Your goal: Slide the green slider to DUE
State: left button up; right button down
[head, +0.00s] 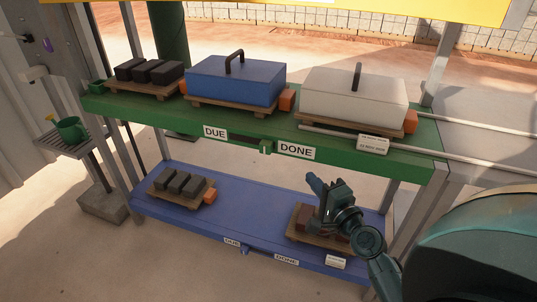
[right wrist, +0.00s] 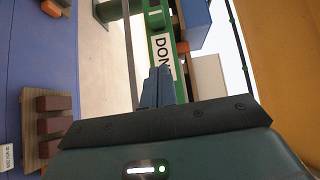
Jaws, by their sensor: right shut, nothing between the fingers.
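The green slider (head: 266,147) sits on the front edge of the green upper shelf (head: 415,150). It is at the right end of a dark slot, between the DUE label (head: 215,132) and the DONE label (head: 297,151), close beside DONE. My right gripper (head: 313,180) is shut and empty, below and in front of the DONE label, apart from the slider. In the right wrist view its fingertips (right wrist: 160,70) show over the DONE label (right wrist: 162,47). My left gripper is not in view.
A blue box (head: 235,80), a white box (head: 350,95) and dark blocks (head: 150,71) stand on the green shelf. The blue lower shelf (head: 250,205) holds grey blocks (head: 182,184) and brown blocks (head: 306,218). A lower slider (head: 244,250) sits on its front edge.

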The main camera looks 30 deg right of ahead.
jog(key=shift+d+r, duration=0.1)
jog(key=shift+d, duration=0.05)
jog(key=shift+s, duration=0.1)
send_near(273, 147)
jog(key=w+d, duration=0.3)
jog(key=shift+r+p, duration=0.2)
jog(key=shift+p, duration=0.2)
jog(key=shift+w+a, duration=1.15)
jog(key=shift+a, duration=0.05)
jog(key=shift+w+a, duration=0.15)
jog(key=shift+w, duration=0.1)
jog(key=shift+a, duration=0.1)
